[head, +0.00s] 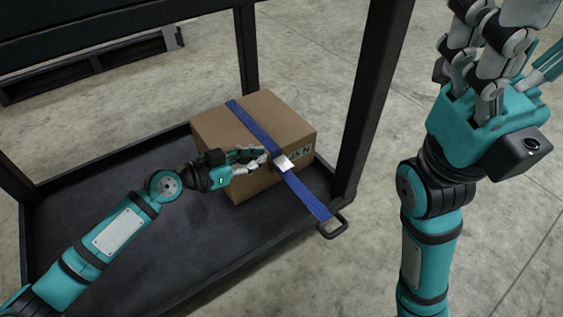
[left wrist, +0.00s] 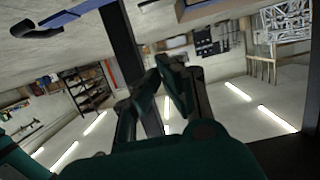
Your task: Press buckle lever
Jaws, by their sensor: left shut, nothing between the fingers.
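A blue strap (head: 255,127) runs over a brown cardboard box (head: 222,120) and down its near side past the trailer edge. A silver buckle (head: 283,163) sits on the strap at the box's near side; a separate lever is too small to make out. My left gripper (head: 262,156) is beside the box, its fingertips just left of the buckle; I cannot tell whether they touch it. In the left wrist view its fingers (left wrist: 163,75) are closed together and empty. The strap's tail (left wrist: 85,13) shows at that view's top left. My right gripper (head: 503,42) is raised at the right, fingers spread, empty.
The box stands on the dark bed (head: 110,215) of a black-framed trailer. A thick upright post (head: 370,95) rises right of the box, between my two arms. Open concrete floor lies beyond.

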